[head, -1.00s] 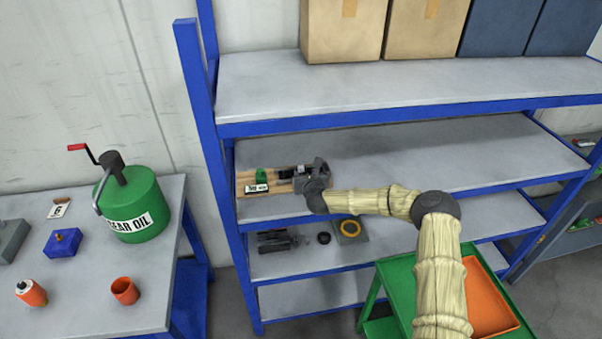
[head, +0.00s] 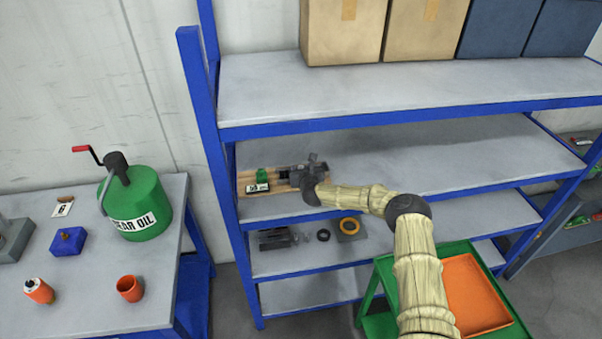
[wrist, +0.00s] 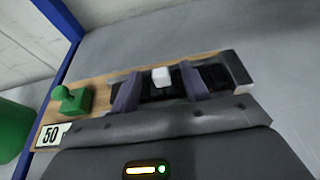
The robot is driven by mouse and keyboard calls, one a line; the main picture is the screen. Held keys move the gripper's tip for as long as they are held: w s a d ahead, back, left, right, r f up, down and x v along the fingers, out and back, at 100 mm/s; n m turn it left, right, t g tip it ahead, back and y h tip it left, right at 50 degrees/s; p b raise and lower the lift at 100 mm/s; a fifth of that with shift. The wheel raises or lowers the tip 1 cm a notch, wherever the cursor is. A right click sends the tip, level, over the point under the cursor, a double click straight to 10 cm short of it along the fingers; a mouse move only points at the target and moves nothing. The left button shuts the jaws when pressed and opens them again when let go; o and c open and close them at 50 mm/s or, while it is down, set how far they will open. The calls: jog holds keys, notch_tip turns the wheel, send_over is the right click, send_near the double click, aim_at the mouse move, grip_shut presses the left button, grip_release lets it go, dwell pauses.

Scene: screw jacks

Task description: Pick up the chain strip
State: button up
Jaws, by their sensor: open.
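The chain strip (wrist: 178,90) looks like a dark, segmented band lying along a wooden board in the wrist view. A small white block (wrist: 161,76) shows at its upper edge. My gripper (wrist: 160,88) is open, its two fingers spread across the strip with the white block showing between them. I cannot tell whether the fingers touch the strip. In the head view my gripper (head: 300,173) is over the board on the shelf, and mostly hides the strip.
The wooden board (head: 257,176) carries a green knobbed piece (wrist: 73,101) and a "50" label (wrist: 51,135) at its left. A grey metal end piece (wrist: 238,68) is at its right. The upper shelf (head: 400,90) is above; a blue post (head: 205,150) stands left. The shelf to the right is clear.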

grip_shut()
jog(key=shift+r, duration=0.15)
notch_tip(320, 180, up, 10)
jog(key=b, duration=0.4)
dwell(0.7)
